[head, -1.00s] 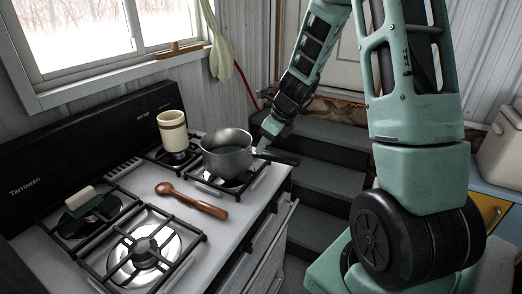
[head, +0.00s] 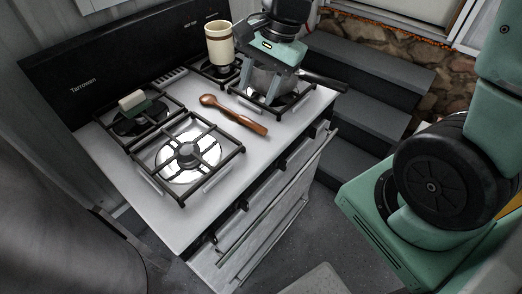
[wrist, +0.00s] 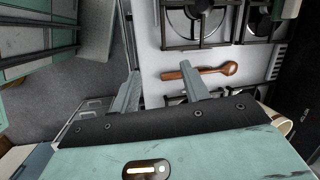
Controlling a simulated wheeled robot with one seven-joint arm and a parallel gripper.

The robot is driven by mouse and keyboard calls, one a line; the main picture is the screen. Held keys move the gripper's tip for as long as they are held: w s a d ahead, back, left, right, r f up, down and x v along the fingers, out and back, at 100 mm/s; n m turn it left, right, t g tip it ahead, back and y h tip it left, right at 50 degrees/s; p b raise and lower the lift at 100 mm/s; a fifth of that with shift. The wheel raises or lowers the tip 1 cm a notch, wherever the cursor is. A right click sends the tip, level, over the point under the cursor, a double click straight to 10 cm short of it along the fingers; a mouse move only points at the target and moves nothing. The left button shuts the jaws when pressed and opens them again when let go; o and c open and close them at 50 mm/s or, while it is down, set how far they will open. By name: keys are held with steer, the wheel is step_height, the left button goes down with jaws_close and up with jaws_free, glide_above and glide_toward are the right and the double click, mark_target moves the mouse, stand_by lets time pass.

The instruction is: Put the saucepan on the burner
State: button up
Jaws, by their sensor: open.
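The grey saucepan (head: 262,77) stands on the front right burner grate of the stove, partly hidden behind my gripper. Its dark handle (head: 325,82) points right, past the stove's edge. My gripper (head: 259,86) is over the saucepan, fingers pointing down and apart. In the wrist view the open fingers (wrist: 160,88) show no saucepan between them; whether they touch it I cannot tell. The front left burner (head: 189,152), also in the wrist view (wrist: 197,12), is empty.
A wooden spoon (head: 235,116) lies between the front burners. A cream mug (head: 220,43) stands on the back right burner. A green and cream item (head: 135,102) is on the back left burner. Dark steps (head: 365,75) rise right of the stove.

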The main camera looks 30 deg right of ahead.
steer(key=s+a+n+h, duration=0.1)
steer(key=s+a+n, duration=0.3)
steer(key=s+n, duration=0.4)
steer(key=s+a+n+g+h, duration=0.1)
steer(key=s+a+n, duration=0.4)
steer(key=s+n, duration=0.3)
steer(key=n, duration=0.3)
steer(key=shift+n+h, duration=0.3)
steer(key=shift+n, duration=0.1)
steer(key=shift+a, duration=0.1)
steer(key=shift+f+b, duration=0.65)
steer(key=shift+f, duration=0.05)
